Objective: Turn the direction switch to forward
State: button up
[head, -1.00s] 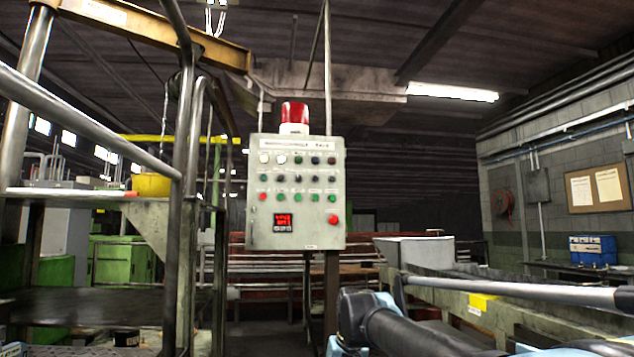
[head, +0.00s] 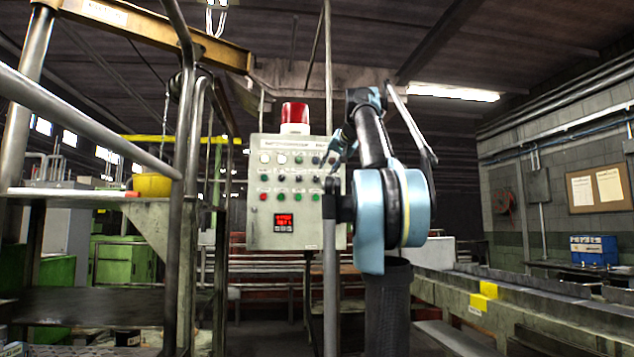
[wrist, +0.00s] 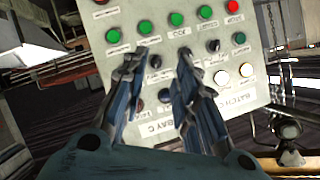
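The grey control panel (head: 262,215) stands ahead on a post, with rows of buttons, lamps and dark rotary switches. In the wrist view the panel (wrist: 110,60) appears upside down. Its middle row holds dark switches, including one by the left fingertip (wrist: 155,62) and one (wrist: 213,45) to the right of the fingers. The labels are too small to tell which is the direction switch or how it is set. My gripper (wrist: 163,55) is open and empty, its fingertips close to the panel; contact is unclear. In the head view my gripper (head: 338,148) is at the panel's upper right.
A red beacon (head: 295,114) sits on top of the panel. Metal railings and a platform (head: 110,205) stand at left. A grey machine bed (head: 500,305) runs along the right. My arm hides the panel's right side in the head view.

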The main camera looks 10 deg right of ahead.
notch_tip(320, 180, up, 3)
jog(key=d, duration=0.1)
send_near(316, 178)
jog(key=shift+m+t, duration=0.3)
jog(key=shift+t, duration=0.1)
jog(key=x, duration=0.8)
jog(key=shift+f, duration=0.4)
grip_shut()
